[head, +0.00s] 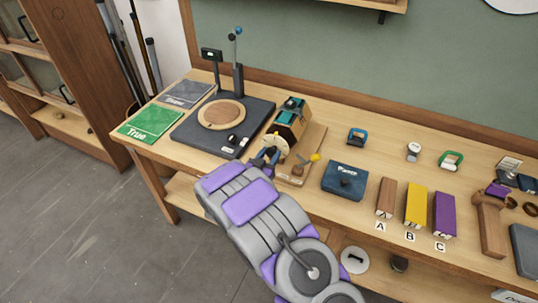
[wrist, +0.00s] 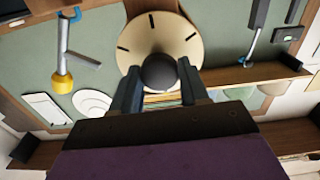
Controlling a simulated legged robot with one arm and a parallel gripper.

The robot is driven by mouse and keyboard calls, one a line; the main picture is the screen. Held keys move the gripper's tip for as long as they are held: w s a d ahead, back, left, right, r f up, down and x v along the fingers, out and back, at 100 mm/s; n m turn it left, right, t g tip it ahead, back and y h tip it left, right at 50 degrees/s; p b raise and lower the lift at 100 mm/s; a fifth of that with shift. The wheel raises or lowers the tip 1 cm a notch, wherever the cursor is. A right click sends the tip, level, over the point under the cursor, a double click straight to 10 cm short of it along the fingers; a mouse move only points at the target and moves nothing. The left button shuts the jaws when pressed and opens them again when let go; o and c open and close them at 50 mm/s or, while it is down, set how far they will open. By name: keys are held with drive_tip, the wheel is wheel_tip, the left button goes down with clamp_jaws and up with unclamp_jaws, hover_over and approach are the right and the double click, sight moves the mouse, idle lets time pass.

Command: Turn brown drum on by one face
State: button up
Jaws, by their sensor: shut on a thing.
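The drum (head: 293,117), with brown, dark and teal faces, sits on a wooden base (head: 313,148) on the bench. A round cream dial (head: 278,147) faces the front at its near end. In the wrist view the dial (wrist: 183,34) shows dark tick marks around a dark round knob (wrist: 159,70). My gripper (head: 267,157) reaches the dial from the front, its fingers on either side of the knob. The wrist view shows the two fingers (wrist: 159,84) closed on the knob. The drum body is hidden behind the dial in the wrist view.
A dark platform with a round wooden disc (head: 221,114) stands left of the drum. Farther right are a dark blue box (head: 344,181) and brown, yellow and purple blocks (head: 415,205) above labels A, B, C.

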drive_tip(key=shift+a+r+n+p, duration=0.1)
drive_tip(key=shift+r+n+p, duration=0.05)
drive_tip(key=shift+n+p, duration=0.3)
drive_tip(key=shift+r+n+p, duration=0.1)
drive_tip(key=shift+n+p, duration=0.45)
drive_tip(key=shift+p, duration=0.45)
drive_tip(key=n+p, duration=0.3)
drive_tip(key=shift+a+p, duration=0.1)
drive_tip(key=shift+p, duration=0.2)
drive_tip(key=shift+a+n+p, duration=0.1)
drive_tip(key=shift+n+p, duration=1.2)
drive_tip(key=shift+n, duration=0.8)
drive_tip(key=shift+n+p, duration=0.4)
drive_tip(key=shift+n, duration=0.4)
drive_tip(key=shift+f+n, duration=0.2)
drive_tip(key=shift+n, duration=0.3)
